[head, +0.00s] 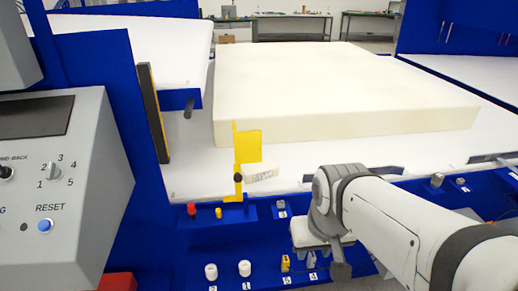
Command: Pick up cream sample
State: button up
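A large pale cream foam block (330,125) lies flat on the white table in the head view. Two small whitish-cream cylinders (211,271) and (244,268) stand at the front left of the blue shelf, beside number labels; I cannot tell whether either is the cream sample. A small yellow piece (285,262) stands to their right. My gripper (338,264) hangs from the arm over the right part of the blue shelf, right of the yellow piece and apart from the two cylinders. Its fingertips are small and partly hidden, so I cannot tell whether it is open or holds anything.
A yellow upright bracket (247,147) stands at the table's front edge. Red (192,208) and yellow (219,213) small pieces and grey knobs (437,180) sit along the blue ledge. A grey control panel (70,170) with dials stands at the left.

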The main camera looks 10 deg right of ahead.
aim_at(251, 173)
jog(key=u, duration=0.1)
jog(key=i, duration=0.9)
jog(key=z, duration=0.05)
